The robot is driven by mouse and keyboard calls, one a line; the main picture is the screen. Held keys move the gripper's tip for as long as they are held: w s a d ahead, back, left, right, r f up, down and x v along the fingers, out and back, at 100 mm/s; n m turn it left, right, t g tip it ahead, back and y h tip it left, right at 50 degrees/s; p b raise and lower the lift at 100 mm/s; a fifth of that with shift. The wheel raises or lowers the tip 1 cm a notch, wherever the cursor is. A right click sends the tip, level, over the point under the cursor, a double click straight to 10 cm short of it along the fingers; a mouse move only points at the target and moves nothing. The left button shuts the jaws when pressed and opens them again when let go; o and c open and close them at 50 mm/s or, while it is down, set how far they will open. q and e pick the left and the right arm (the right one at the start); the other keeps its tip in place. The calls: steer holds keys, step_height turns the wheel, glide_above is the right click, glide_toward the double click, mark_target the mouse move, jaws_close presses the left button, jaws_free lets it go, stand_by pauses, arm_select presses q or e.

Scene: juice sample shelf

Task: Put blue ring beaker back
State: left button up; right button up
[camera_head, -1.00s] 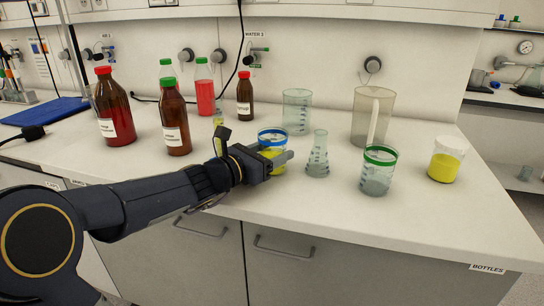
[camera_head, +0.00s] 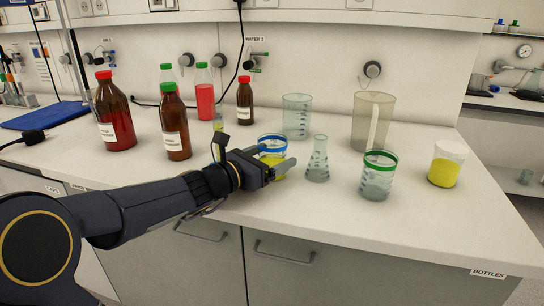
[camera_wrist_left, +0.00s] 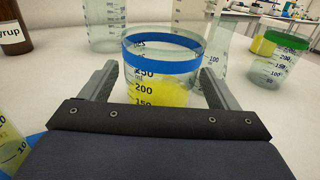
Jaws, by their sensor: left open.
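The blue ring beaker (camera_head: 272,146) stands upright on the white counter and holds yellow liquid. My left gripper (camera_head: 282,164) is open at counter height, and its forearm hides part of the beaker. In the left wrist view the blue ring beaker (camera_wrist_left: 160,68) stands between the two open fingers of my left gripper (camera_wrist_left: 156,85), one on each side, with small gaps. My right gripper is in neither view.
A conical flask (camera_head: 318,160) stands just right of the beaker, with a green ring beaker (camera_head: 378,176) farther right. A clear beaker (camera_head: 296,117) and a pitcher (camera_head: 371,121) stand behind. Brown bottles (camera_head: 174,124) stand to the left.

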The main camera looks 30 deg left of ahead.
arm_select(q)
steer(key=p+v, duration=0.1)
steer(key=v, duration=1)
steer(key=shift+s, duration=0.3)
